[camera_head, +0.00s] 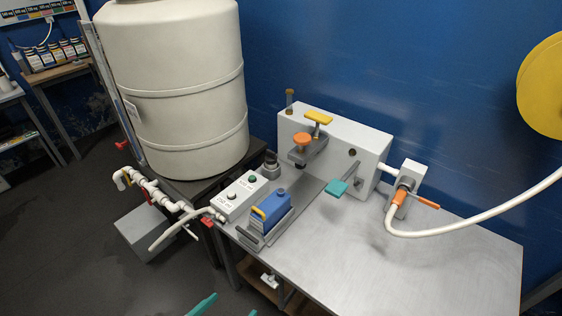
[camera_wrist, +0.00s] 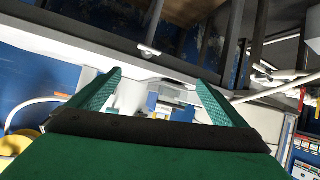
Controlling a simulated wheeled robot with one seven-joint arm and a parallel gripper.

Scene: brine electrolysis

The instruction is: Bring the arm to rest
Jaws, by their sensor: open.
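My gripper (camera_wrist: 158,79) shows in the wrist view as two teal ribbed fingers spread wide apart, with nothing held between them. Behind the gap are distant white and blue shapes, too small to name surely. In the head view only the teal fingertips of my gripper (camera_head: 233,304) show at the bottom edge, in front of the bench and apart from it. The rest of my arm is out of the head view.
A metal bench (camera_head: 420,262) carries a white machine (camera_head: 365,150), a blue unit with a yellow handle (camera_head: 270,210) and a switch box (camera_head: 238,196). A white tank (camera_head: 175,90) stands left, with white piping (camera_head: 150,188) below it. A white hose (camera_head: 470,222) crosses the right side.

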